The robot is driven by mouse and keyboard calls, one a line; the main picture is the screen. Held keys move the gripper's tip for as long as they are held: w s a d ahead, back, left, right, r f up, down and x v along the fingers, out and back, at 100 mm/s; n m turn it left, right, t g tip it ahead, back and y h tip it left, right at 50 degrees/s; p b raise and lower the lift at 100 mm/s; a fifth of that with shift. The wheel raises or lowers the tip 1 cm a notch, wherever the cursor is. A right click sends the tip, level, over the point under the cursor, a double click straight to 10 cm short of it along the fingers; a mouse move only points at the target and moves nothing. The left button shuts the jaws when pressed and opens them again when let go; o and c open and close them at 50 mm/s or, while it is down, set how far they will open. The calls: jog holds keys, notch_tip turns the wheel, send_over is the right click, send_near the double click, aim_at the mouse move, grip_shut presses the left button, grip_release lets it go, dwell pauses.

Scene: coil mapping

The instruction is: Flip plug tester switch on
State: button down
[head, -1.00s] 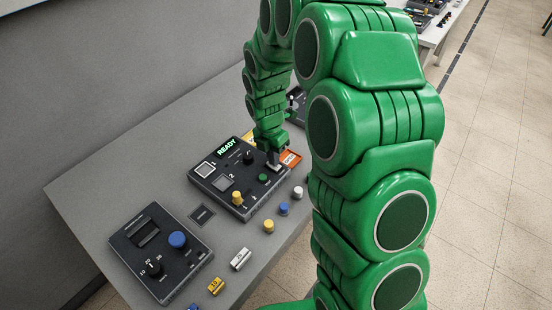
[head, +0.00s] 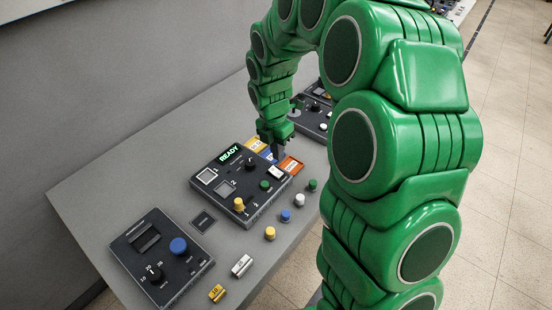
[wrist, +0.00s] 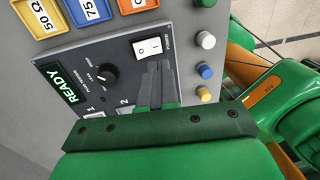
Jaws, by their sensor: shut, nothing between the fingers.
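The dark tester panel (head: 215,190) lies on the grey table with its READY display (head: 229,153) lit green. It also shows in the wrist view (wrist: 108,51). A white rocker switch (wrist: 148,46) sits near the panel's edge, beside the black knob (wrist: 107,73); in the head view the switch (head: 277,172) is small. Which side of the rocker is pressed is hard to tell. My gripper (wrist: 158,68) is shut and empty, its fingertips close to the switch in the picture. In the head view my gripper (head: 278,153) is over the panel's far corner. Contact cannot be told.
Coloured trays, including an orange one (head: 291,165), lie behind the panel. Several pegs, including a white one (head: 299,200), stand along the table's right side. The table's left part is clear.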

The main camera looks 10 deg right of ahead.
notch_tip(320, 180, up, 8)
jog(key=shift+s+d+f, duration=0.2)
jog(key=shift+s+d, duration=0.15)
jog(key=shift+d, duration=0.05)
dwell(0.4)
jog(key=s+d+r+m, duration=0.2)
jog(key=s+m, duration=0.7)
jog(key=s, duration=0.2)
jog(key=s+d+r+m, duration=0.2)
jog(key=s+m, duration=0.7)
jog(key=s, duration=0.2)
jog(key=s+d+r+m+y, duration=0.1)
jog(key=s+d+r+m, duration=0.1)
jog(key=s+m, duration=0.7)
jog(key=shift+s+d+r+g, duration=0.4)
jog(key=shift+s+d, duration=0.05)
jog(key=shift+s, duration=0.6)
